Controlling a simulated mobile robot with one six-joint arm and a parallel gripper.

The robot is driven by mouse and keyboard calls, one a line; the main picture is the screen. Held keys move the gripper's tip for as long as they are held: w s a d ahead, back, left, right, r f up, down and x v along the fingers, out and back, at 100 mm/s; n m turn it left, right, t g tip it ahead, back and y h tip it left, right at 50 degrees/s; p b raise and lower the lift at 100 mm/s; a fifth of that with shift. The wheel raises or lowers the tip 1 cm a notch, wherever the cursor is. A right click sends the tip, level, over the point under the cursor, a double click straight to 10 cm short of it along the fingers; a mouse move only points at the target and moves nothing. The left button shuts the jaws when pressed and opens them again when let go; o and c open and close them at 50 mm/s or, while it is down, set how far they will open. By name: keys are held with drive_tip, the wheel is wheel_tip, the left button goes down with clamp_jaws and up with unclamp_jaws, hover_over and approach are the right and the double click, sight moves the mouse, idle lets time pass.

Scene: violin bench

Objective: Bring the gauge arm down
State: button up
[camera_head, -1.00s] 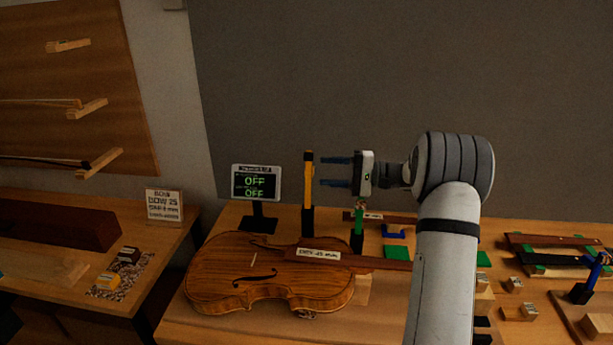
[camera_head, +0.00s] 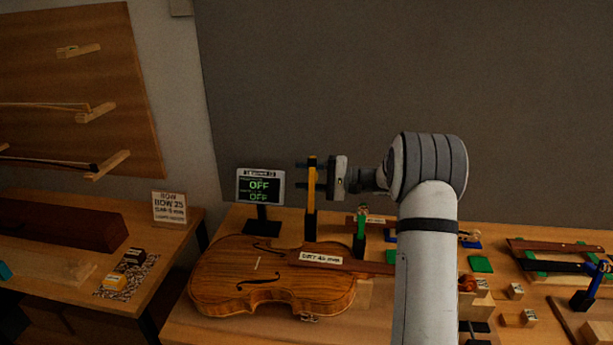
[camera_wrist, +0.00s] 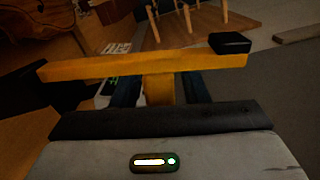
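The yellow gauge arm (camera_head: 311,190) stands upright on a dark base behind the violin (camera_head: 270,275). In the wrist view the yellow arm (camera_wrist: 100,68) crosses the picture, with a black block at one end and a short yellow stem towards me. My gripper (camera_head: 304,176) reaches in from the right at the arm's upper part. In the wrist view its dark fingers (camera_wrist: 160,92) lie on either side of the stem, with gaps visible. It looks open, not closed on it. A small display (camera_head: 260,187) left of the arm reads OFF on two lines.
A green-topped post (camera_head: 361,235) stands right of the arm, near my forearm. Small blocks, green pads and a rack of dark strips (camera_head: 555,254) lie to the right. A side bench with a sign (camera_head: 169,207) is at left. The space above the violin is clear.

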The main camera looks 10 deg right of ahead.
clamp_jaws()
drive_tip(key=shift+b, duration=0.35)
drive_tip(key=shift+s+a+r+n+b, duration=0.25)
drive_tip(key=shift+s+n+b, duration=0.65)
drive_tip(key=shift+b, duration=1.55)
drive_tip(key=shift+s+a+r+n+b, duration=0.15)
drive_tip(key=shift+s+n+b, duration=0.7)
drive_tip(key=shift+b, duration=1.6)
drive_tip(key=shift+s+a+r+n+b, duration=0.15)
drive_tip(key=shift+s+a+n+b, duration=0.25)
drive_tip(key=shift+n+b, duration=1.5)
drive_tip(key=shift+s+d+m+b, duration=0.1)
drive_tip(key=shift+m+b, duration=0.35)
drive_tip(key=shift+b, duration=0.1)
drive_tip(key=shift+o, duration=0.5)
unclamp_jaws()
drive_tip(key=shift+r, duration=0.15)
